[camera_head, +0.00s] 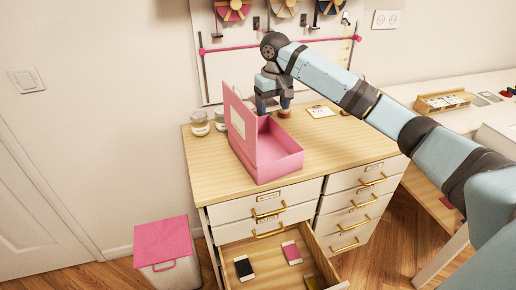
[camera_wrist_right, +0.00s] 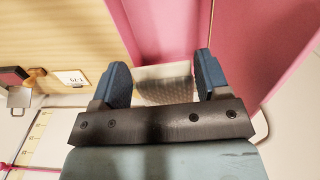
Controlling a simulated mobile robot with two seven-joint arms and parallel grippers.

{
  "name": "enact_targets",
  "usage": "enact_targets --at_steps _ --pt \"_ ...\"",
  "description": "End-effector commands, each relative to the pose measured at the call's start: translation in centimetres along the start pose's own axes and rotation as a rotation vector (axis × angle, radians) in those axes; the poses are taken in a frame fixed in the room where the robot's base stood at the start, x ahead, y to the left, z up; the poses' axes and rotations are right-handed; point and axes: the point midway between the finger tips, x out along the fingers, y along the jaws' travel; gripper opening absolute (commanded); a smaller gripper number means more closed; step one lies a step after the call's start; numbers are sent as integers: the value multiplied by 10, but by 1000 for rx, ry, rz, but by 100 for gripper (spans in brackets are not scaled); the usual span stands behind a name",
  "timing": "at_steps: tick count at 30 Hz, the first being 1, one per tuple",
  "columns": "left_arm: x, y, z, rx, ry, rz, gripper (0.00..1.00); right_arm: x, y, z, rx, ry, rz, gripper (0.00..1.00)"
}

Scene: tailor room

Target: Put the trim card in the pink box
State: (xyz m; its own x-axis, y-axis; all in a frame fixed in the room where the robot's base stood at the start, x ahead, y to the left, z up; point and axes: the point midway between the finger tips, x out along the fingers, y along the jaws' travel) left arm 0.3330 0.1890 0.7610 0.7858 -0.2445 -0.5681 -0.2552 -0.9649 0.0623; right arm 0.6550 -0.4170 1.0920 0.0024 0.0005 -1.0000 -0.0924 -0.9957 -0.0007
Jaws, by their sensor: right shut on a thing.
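The pink box (camera_head: 281,160) stands open on the wooden cabinet top, its lid (camera_head: 240,128) raised at the left. In the right wrist view, its pink panels (camera_wrist_right: 250,45) fill the upper right. My right gripper (camera_head: 273,100) is over the cabinet at the back edge of the box. In the wrist view, its blue fingers (camera_wrist_right: 165,82) are shut on a small pale card with a grey textured part, which looks like the trim card (camera_wrist_right: 164,90). The card is hard to make out in the head view. My left gripper is not in view.
Glass jars (camera_head: 200,124) stand left of the lid. A white tag (camera_head: 321,111) lies at the back of the cabinet top (camera_head: 345,135). An open drawer (camera_head: 263,252) below holds several cards. A pink-lidded bin (camera_head: 163,240) stands on the floor at left.

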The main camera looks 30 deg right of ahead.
Motion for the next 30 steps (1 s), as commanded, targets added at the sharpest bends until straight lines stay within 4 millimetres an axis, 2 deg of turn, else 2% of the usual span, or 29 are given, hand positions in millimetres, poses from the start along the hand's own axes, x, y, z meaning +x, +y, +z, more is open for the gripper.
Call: enact_targets --at_steps 5,12,15,18,23,30 --pt "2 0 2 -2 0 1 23 34 0 1 -1 -7 3 46" --pt "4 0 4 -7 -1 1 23 98 0 1 -1 -5 2 46" --pt "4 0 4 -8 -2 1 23 120 0 1 -1 -5 2 46" --pt "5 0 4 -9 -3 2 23 134 0 1 -1 -3 2 46" --pt "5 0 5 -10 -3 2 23 146 0 1 0 -2 2 46" --pt "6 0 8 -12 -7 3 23 186 0 1 -1 -3 2 46"
